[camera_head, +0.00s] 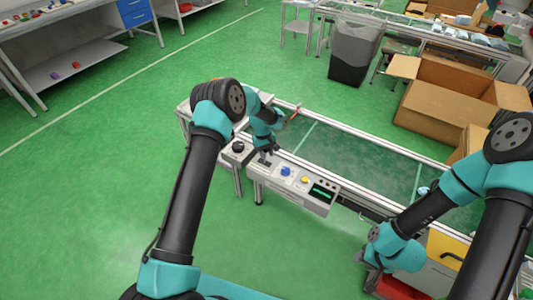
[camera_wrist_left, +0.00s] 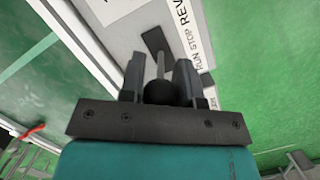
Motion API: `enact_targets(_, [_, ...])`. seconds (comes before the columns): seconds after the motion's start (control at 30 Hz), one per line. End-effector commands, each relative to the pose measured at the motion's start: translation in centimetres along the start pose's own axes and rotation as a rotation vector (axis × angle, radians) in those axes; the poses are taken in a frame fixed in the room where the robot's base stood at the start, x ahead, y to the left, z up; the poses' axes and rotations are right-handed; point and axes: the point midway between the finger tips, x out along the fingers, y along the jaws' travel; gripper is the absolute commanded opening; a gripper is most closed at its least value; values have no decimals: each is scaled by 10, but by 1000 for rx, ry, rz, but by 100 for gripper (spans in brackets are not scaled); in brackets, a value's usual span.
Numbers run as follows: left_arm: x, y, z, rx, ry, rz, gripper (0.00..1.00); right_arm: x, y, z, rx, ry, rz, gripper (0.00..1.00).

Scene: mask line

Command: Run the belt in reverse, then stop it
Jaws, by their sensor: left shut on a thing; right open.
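The control box (camera_head: 258,171) stands at the near left side of the green belt (camera_head: 345,158). My left gripper (camera_head: 266,155) is over its left end. In the left wrist view my left gripper (camera_wrist_left: 160,80) is shut on the black ball knob (camera_wrist_left: 160,92) of a lever. The grey lever shaft (camera_wrist_left: 160,64) goes into a dark slot (camera_wrist_left: 154,40) beside a label (camera_wrist_left: 188,38) reading RUN, STOP and REV. The fingers hide part of the slot, so I cannot tell the lever's position. My right gripper (camera_head: 372,278) is open at the lower right, partly hidden by its arm.
The box also has a blue button (camera_head: 285,171), a yellow button (camera_head: 304,180) and a dark display (camera_head: 322,191) with a green trace. A black knob (camera_head: 238,146) sits on a separate unit to the left. Cardboard boxes (camera_head: 445,100) and a grey bin (camera_head: 354,52) stand beyond the belt.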

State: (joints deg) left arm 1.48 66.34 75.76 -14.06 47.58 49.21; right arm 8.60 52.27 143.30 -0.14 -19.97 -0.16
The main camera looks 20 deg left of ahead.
Motion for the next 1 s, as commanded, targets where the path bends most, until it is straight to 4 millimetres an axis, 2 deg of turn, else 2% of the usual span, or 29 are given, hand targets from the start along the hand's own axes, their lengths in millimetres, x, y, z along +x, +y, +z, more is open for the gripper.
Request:
enact_targets(0.03, [-2, -1, -1, -1, 2, 0, 0, 0, 0, 0, 0, 0, 0, 43])
enact_targets(0.07, [-2, -1, -1, -1, 2, 0, 33, 0, 0, 0, 0, 0, 0, 43])
enact_targets(0.3, [-1, -1, 0, -1, 1, 0, 56, 0, 0, 0, 0, 0, 0, 43])
enact_targets(0.67, [-5, 0, 0, 0, 1, 0, 56, 0, 0, 0, 0, 0, 0, 43])
enact_targets(0.87, [-27, 0, 0, -1, 2, 1, 56, 0, 0, 0, 0, 0, 0, 43])
enact_targets(1.0, [-52, 0, -1, 0, 2, 2, 56, 0, 0, 0, 0, 0, 0, 43])
